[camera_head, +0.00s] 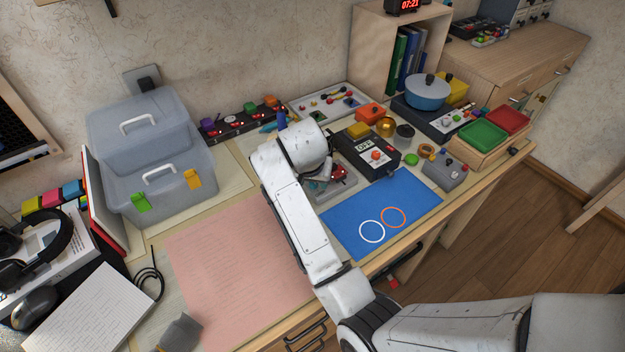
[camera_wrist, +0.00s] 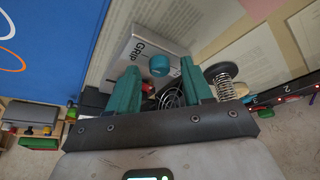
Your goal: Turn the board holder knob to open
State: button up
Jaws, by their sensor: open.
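A pale grey box marked GRIP (camera_wrist: 138,50) lies ahead of my gripper in the wrist view. A round teal knob (camera_wrist: 159,64) is on it. I take these for the board holder and its knob. My gripper (camera_wrist: 160,70) is open, with its two teal fingers apart. In the picture the knob shows between the fingertips, and I see no finger touching it. How far the fingers are from it is hard to judge. In the head view my arm covers most of this spot, and only part of a grey and red device (camera_head: 338,175) shows beside it.
A metal spring (camera_wrist: 226,82) stands close to the right finger. A black fan-like part (camera_wrist: 171,98) shows between the fingers. In the head view a blue mat (camera_head: 350,225) and a black OFF box (camera_head: 368,152) are right of my arm. The pink mat (camera_head: 225,265) is clear.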

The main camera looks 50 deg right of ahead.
jog(key=shift+d+f, duration=0.1)
jog(key=shift+f, duration=0.15)
grip_shut()
dwell(0.3)
